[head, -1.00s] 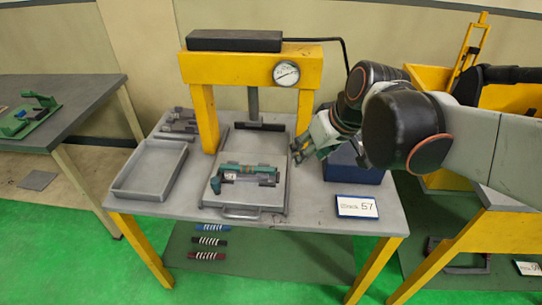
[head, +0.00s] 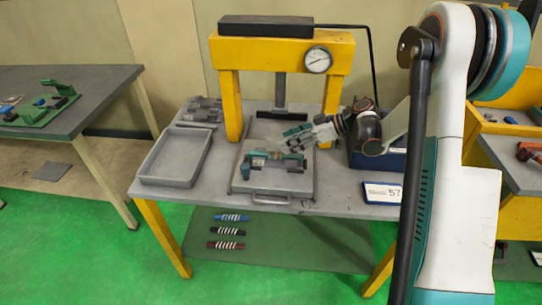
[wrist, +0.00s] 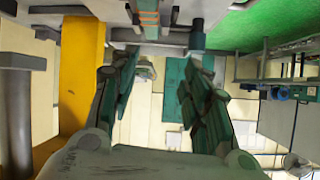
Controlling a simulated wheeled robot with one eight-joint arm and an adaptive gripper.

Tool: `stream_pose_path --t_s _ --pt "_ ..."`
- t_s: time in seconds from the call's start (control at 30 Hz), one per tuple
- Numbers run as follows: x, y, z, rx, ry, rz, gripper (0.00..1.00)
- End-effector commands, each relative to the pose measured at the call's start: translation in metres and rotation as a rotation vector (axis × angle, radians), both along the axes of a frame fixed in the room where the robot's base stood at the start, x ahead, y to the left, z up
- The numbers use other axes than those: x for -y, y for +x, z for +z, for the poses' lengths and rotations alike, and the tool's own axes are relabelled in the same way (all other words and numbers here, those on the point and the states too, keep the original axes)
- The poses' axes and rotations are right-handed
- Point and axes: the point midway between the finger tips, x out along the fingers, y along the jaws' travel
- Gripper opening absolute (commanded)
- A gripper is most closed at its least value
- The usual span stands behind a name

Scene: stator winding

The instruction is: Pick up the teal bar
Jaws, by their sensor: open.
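The teal bar (head: 264,155), with orange-brown bands, lies in a dark holder on the grey sliding plate (head: 240,183) under the yellow press. My gripper (head: 291,137) is just above and behind the right part of the bar, with its green fingers pointing left. In the wrist view my gripper (wrist: 160,62) has its two fingers spread apart with nothing between them. A banded bar (wrist: 149,20) shows at the top edge of that view, beyond the fingertips, and is cut off by the frame. The gripper does not visibly touch the bar.
The yellow press (head: 340,62) has a post and gauge above the plate. An empty grey tray (head: 146,177) stands left. A dark blue bin (head: 392,163) and a sign (head: 382,193) stand right. Striped bars (head: 228,231) lie on the lower shelf.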

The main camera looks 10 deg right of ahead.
Motion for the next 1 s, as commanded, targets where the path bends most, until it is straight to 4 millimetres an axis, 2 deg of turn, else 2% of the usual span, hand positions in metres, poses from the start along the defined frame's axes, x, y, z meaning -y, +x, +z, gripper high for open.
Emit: stream_pose_path --t_s 0.03,0.2,0.43,0.83,1.0 --pt "0.005 0.003 -0.013 0.031 0.019 0.021 0.43" --pt "0.014 0.006 -0.036 0.123 0.065 0.077 0.43" --pt "0.018 0.008 -0.051 0.167 0.084 0.105 0.43" --pt "-0.01 0.021 -0.067 0.168 0.083 0.108 0.43" --pt "-0.031 0.031 -0.078 0.167 0.081 0.109 0.43"
